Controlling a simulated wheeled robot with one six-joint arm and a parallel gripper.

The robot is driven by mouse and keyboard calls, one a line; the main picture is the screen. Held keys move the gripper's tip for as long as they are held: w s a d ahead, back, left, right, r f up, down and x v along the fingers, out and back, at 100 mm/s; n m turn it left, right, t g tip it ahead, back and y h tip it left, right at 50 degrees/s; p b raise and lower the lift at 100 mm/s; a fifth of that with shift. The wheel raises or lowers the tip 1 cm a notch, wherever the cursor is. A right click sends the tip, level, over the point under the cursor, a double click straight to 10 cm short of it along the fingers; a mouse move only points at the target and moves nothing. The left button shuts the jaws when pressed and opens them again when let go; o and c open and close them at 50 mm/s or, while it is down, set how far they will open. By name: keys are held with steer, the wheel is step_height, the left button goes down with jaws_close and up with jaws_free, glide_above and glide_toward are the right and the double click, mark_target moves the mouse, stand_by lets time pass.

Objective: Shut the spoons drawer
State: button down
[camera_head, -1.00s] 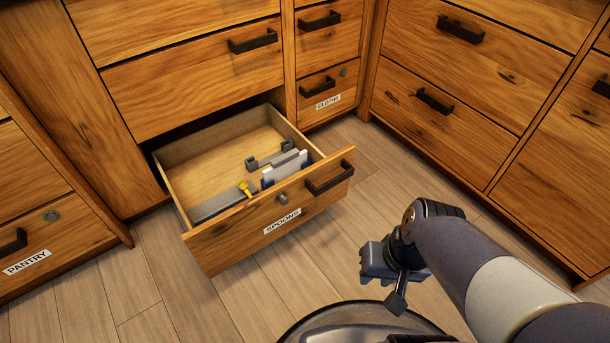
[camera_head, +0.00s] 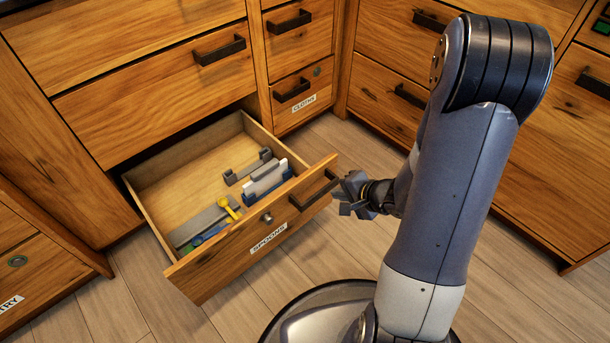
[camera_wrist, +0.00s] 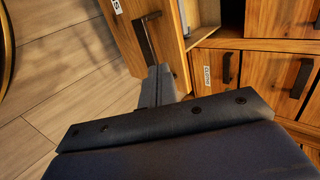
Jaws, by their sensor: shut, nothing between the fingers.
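The spoons drawer (camera_head: 215,263) stands pulled well out of the cabinet at floor level, with a white SPOONS label (camera_head: 268,239) on its front. Its dark bar handle (camera_head: 314,190) is at the right end of the front and also shows in the wrist view (camera_wrist: 146,38). My gripper (camera_head: 347,193) is shut and empty, close in front of the drawer's right end by the handle. In the wrist view its fingertips (camera_wrist: 158,72) appear near the handle's lower end; I cannot tell whether they touch.
Inside the drawer are a yellow utensil (camera_head: 231,208), a grey holder (camera_head: 200,222), and a white and blue item (camera_head: 266,178). Closed drawers surround it, including one with a CLOTHS label (camera_head: 304,104) to the right. Wood floor (camera_head: 240,312) in front is clear.

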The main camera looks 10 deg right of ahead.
steer(key=b, duration=0.3)
glide_toward(305, 182)
step_height(305, 182, down, 4)
steer(key=w+a, duration=0.2)
steer(key=shift+w+a+r+m, duration=0.1)
steer(key=shift+w+a+m, duration=0.1)
steer(key=shift+w+m, duration=0.1)
steer(key=shift+w+a, duration=0.25)
steer(key=shift+w, duration=0.1)
